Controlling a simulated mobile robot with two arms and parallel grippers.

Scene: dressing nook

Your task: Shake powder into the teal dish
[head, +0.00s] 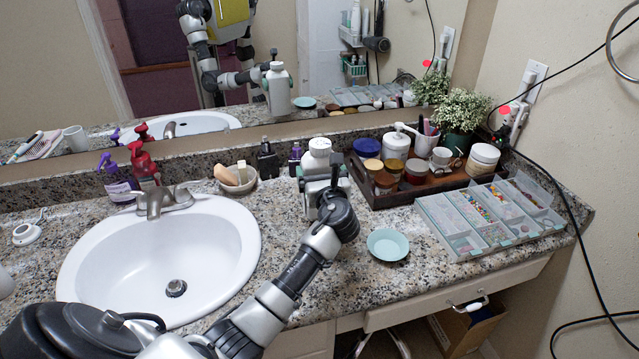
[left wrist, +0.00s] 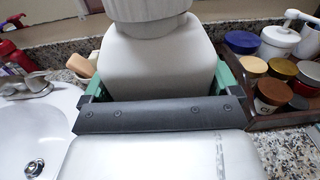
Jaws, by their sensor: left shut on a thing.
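The white powder bottle (head: 320,158) is upright in my left gripper (head: 322,184), cap on top, left of the teal dish. In the left wrist view the bottle (left wrist: 158,60) fills the upper middle, between the green fingers of my left gripper (left wrist: 160,88). The gripper is shut on it. My wrist hides the lower part of the bottle, so its height above the counter is hard to tell. The small round teal dish (head: 388,246) lies on the counter, right of my left wrist and apart from it. It looks empty. My right gripper is not in view.
A dark wooden tray (head: 378,201) with jars and cups stands behind the dish. A clear compartment box (head: 437,226) of beads is to the right. The white sink (head: 160,258) is at left, with a bowl (head: 236,187) and dark bottles behind. A mirror lines the back.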

